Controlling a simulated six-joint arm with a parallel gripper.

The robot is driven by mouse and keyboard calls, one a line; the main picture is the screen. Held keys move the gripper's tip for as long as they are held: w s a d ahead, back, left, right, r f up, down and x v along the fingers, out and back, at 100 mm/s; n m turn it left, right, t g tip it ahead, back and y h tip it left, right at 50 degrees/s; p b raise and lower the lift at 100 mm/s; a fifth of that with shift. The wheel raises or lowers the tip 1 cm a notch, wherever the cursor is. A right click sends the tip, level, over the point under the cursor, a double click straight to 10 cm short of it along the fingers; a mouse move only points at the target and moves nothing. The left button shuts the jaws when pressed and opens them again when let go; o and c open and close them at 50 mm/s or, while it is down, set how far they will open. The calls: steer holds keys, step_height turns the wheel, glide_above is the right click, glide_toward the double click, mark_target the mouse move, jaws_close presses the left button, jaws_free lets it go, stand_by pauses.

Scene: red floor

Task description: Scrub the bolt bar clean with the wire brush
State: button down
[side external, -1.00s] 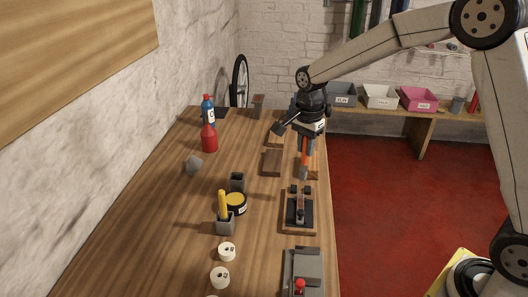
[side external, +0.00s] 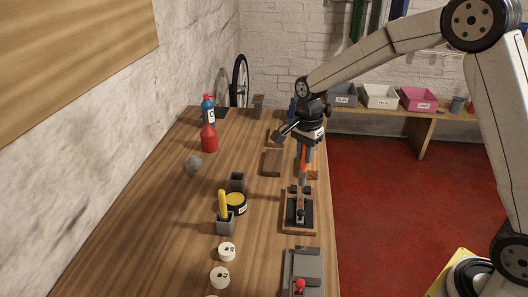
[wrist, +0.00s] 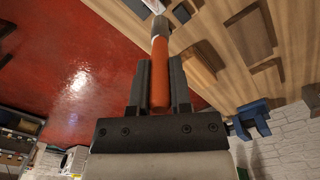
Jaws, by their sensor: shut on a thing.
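My gripper (side external: 305,146) is shut on the orange handle of the wire brush (side external: 305,156) and holds it upright, head down. In the wrist view, the two dark fingers of my gripper (wrist: 160,66) flank the orange handle of the brush (wrist: 160,82), with its grey head beyond. What I take for the bolt bar (side external: 300,212) lies in a dark fixture on a wooden base (side external: 287,229) near the bench's right edge. The brush's lower end is at the far end of this fixture; I cannot tell whether it touches.
On the wooden bench (side external: 170,225), a yellow-topped tin (side external: 235,204) and a grey holder (side external: 225,225) stand left of the fixture. A grey plate with a red knob (side external: 300,285) is in front. Wooden blocks (side external: 272,162) lie behind. A red bottle (side external: 209,138) stands farther left.

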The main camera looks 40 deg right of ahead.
mark_target(303, 172)
steer(key=shift+f, duration=1.35)
steer(key=shift+f, duration=0.6)
stand_by(0.8)
steer(key=shift+s+a, duration=0.1)
steer(key=shift+s+a, duration=0.5)
steer(key=shift+s+a, duration=0.1)
stand_by(0.4)
steer(key=shift+s+a, duration=0.45)
steer(key=shift+s+a, duration=0.1)
steer(key=shift+s+a+f, duration=0.1)
steer(key=shift+s+a, duration=0.4)
steer(key=shift+s, duration=0.05)
steer(key=shift+s+a, duration=0.1)
steer(key=shift+s, duration=0.05)
stand_by(0.4)
